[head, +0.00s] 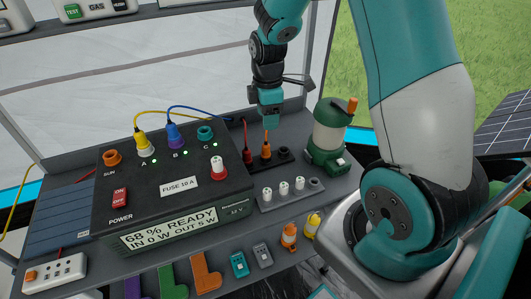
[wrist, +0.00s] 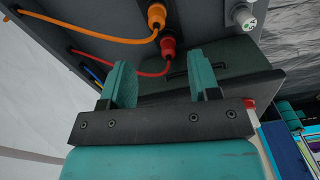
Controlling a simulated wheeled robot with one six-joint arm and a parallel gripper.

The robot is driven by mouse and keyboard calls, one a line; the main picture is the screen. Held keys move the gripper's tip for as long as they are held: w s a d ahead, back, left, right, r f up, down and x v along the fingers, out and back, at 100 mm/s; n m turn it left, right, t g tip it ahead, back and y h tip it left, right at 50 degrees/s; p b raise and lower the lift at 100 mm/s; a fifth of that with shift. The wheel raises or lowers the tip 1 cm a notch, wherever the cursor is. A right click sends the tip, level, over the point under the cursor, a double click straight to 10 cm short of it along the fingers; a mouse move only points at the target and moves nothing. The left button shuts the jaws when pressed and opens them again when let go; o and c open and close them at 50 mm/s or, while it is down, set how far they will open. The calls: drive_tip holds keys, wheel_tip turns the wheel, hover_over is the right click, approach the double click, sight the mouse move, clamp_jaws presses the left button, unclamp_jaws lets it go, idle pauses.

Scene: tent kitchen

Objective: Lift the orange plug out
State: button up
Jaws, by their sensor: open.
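Neither plug is touched by the fingers in that view.
A green lantern (head: 327,135) stands close right of the holder. White fuses (head: 283,188) stand in front.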

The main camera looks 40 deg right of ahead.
sight(266, 141)
wheel_tip(266, 141, down, 6)
drive_tip(key=shift+a+f, duration=0.1)
drive_tip(key=shift+f, duration=0.15)
drive_tip(key=f, duration=0.5)
drive_tip(key=shift+w+f+p, duration=0.1)
drive_tip(key=shift+w+p, duration=0.25)
drive_tip(key=shift+p, duration=0.05)
drive_tip(key=c, duration=1)
